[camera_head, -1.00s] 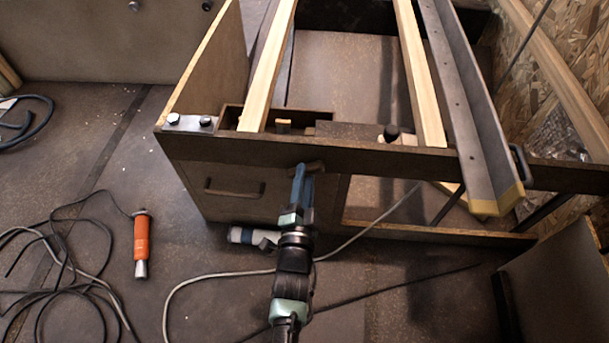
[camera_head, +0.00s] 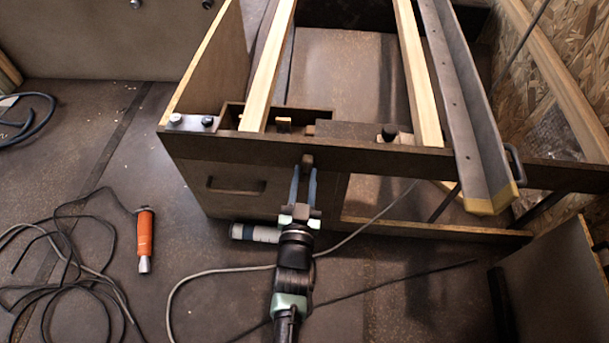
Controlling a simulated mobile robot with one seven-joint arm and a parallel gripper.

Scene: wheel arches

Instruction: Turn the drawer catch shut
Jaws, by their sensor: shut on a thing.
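The drawer front (camera_head: 215,200) is a brown panel with a slot-shaped handle (camera_head: 235,184), below the dark rail of the wooden frame. It looks flush in the frame. The catch (camera_head: 307,160) is a small brown wooden block on the rail, near the drawer's upper right. It now looks upright. My gripper (camera_head: 305,172) points away from me at the rail. Its two blue fingers stand side by side and are shut on the catch, one on each side. The fingers hide part of the catch's lower end.
An orange-handled tool (camera_head: 145,238) and coiled black cable (camera_head: 70,285) lie on the floor at left. A grey cylinder (camera_head: 252,233) lies beside my gripper. A metal angle rail (camera_head: 470,130) with a yellow end sticks out at right. A black knob (camera_head: 389,132) stands on the frame.

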